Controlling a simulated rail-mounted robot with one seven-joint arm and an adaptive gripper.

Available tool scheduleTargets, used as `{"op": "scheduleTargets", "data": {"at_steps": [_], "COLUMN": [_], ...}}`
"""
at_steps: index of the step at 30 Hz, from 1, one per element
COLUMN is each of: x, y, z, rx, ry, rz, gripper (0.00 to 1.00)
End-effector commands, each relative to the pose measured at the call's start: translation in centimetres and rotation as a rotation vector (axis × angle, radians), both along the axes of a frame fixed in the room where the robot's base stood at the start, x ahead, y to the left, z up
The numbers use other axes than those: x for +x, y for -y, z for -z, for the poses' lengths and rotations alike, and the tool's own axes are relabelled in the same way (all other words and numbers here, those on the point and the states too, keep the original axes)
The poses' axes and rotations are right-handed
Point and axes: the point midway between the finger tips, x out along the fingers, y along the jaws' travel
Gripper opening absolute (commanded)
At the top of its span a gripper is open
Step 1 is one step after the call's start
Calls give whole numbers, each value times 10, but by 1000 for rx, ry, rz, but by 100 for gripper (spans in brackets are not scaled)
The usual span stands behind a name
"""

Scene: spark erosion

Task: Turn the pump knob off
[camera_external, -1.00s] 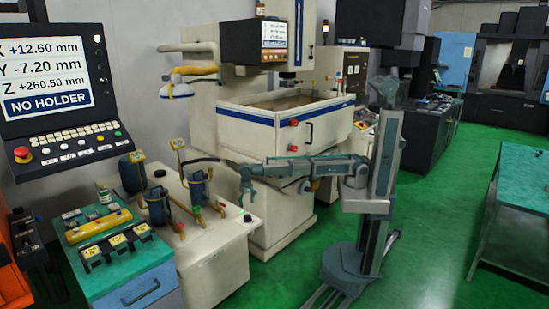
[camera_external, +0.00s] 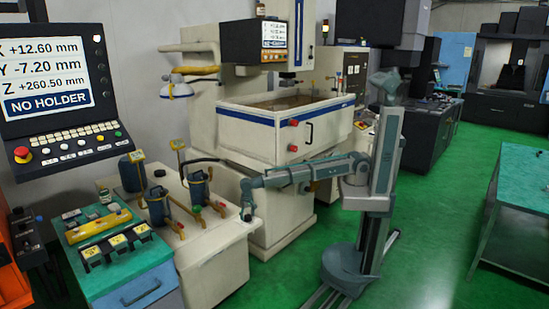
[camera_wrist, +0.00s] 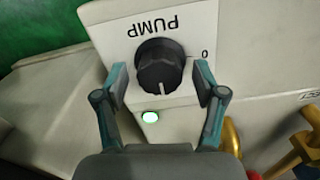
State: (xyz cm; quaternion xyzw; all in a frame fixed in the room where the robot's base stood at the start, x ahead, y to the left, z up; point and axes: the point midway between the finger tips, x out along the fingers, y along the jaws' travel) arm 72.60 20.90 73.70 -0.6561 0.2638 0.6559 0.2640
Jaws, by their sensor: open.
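The black pump knob (camera_wrist: 160,68) sits on a pale panel in the wrist view, under the label "PUMP", which reads upside down there. Its white pointer line is turned toward the bottom of the picture, and a "0" mark is printed to the right of the knob. In the external view my gripper (camera_external: 247,212) points down at the front end of the white pump cabinet (camera_external: 215,232) and hides the knob.
Blue filter canisters (camera_external: 156,205) with yellow pipes stand on the cabinet to the left of my gripper. The large white machine tank (camera_external: 262,135) stands behind my arm. Brass fittings (camera_wrist: 232,137) lie at the lower right in the wrist view.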

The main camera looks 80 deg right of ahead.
Motion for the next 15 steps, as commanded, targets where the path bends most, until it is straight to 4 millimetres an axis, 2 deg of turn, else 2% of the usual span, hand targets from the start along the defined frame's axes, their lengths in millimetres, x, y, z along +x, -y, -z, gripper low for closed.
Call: {"op": "scheduleTargets", "data": {"at_steps": [2,12,15], "x": [0,0,0], "y": [0,0,0], "z": [0,0,0], "rx": [0,0,0], "ry": [0,0,0], "rz": [0,0,-1], "gripper": [69,12,10]}}
